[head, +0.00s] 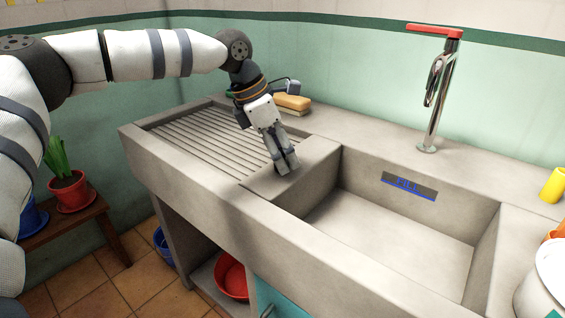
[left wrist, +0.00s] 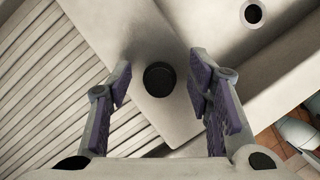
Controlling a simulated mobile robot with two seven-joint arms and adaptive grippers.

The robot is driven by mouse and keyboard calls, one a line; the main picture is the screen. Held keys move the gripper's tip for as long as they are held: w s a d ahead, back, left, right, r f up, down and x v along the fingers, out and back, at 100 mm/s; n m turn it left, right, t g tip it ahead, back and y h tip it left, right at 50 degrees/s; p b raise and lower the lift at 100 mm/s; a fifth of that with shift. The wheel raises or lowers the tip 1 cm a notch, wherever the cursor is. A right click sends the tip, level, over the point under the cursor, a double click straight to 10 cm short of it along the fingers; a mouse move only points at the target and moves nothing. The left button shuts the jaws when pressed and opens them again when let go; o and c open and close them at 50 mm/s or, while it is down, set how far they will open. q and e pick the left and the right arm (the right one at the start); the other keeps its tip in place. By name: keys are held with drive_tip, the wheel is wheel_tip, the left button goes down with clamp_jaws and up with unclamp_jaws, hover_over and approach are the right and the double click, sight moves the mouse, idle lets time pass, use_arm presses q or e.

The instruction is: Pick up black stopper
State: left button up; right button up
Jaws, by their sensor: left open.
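The black stopper (left wrist: 160,79) is a small dark round piece on the flat ledge between the ribbed drainboard and the sink basin. It shows in the left wrist view, just beyond and between the fingertips. My left gripper (left wrist: 160,82) is open, with one finger on each side of the stopper and a gap to each. In the head view my left gripper (head: 287,165) points down at the ledge and hides the stopper. My right gripper is not in view.
The ribbed drainboard (head: 208,138) lies left of the ledge, and the basin (head: 390,240) with a drain hole (left wrist: 254,13) lies right. A yellow sponge (head: 292,102) lies behind the gripper. A tall tap (head: 437,95) stands at the back. A yellow cup (head: 553,185) stands far right.

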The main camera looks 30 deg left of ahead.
use_arm(q)
drive_tip(key=shift+r, duration=0.1)
drive_tip(key=c, duration=1)
